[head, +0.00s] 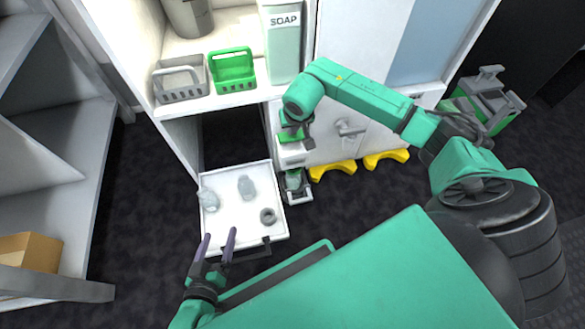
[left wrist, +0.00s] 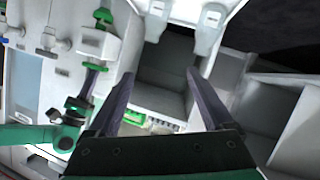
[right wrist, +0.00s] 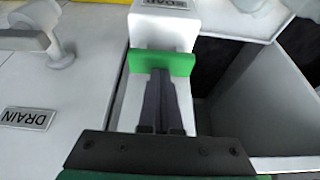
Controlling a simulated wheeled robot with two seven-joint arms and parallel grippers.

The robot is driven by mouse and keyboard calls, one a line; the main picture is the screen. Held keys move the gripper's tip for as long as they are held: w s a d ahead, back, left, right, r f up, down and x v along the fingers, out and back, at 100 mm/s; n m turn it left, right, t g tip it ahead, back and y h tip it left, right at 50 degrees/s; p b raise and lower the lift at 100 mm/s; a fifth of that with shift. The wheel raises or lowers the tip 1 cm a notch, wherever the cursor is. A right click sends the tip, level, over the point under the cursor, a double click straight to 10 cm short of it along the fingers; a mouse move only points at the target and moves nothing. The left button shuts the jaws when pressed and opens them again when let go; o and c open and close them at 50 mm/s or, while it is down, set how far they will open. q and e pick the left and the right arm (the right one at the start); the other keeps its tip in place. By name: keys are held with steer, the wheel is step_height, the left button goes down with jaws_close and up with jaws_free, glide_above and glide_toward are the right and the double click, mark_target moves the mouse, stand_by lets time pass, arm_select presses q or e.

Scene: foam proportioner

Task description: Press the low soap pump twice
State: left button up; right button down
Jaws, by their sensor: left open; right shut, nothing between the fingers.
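A white unit carries a green plate (head: 289,133) that looks like the low soap pump; it stands on the cabinet front below the tall pale green SOAP dispenser (head: 284,45). My right gripper (head: 297,131) is shut and empty at this plate. In the right wrist view its closed fingers (right wrist: 160,75) overlap the green plate (right wrist: 180,63), in front of a small white box (right wrist: 160,30). I cannot tell whether they touch it. A small green-and-white holder (head: 295,190) sits below. My left gripper (head: 219,238) is open and empty over the drawer's front edge.
Grey (head: 180,88) and green (head: 233,75) baskets stand on the shelf above. A grey DRAIN valve (head: 349,129) is right of the pump.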

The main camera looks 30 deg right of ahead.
mark_target(294, 137)
steer(key=shift+s+d+f+b, duration=0.1)
steer(key=shift+s+f+b, duration=0.05)
steer(key=shift+f+b, duration=0.6)
steer(key=shift+s+f+b, duration=0.15)
steer(key=shift+f+b, duration=0.5)
steer(key=shift+f, duration=0.2)
steer(key=shift+r, duration=0.1)
steer(key=shift+r+p, duration=0.5)
steer(key=shift+p, duration=0.05)
steer(key=shift+w+r+p, duration=0.25)
steer(key=shift+r+p, duration=0.95)
steer(key=shift+r, duration=0.2)
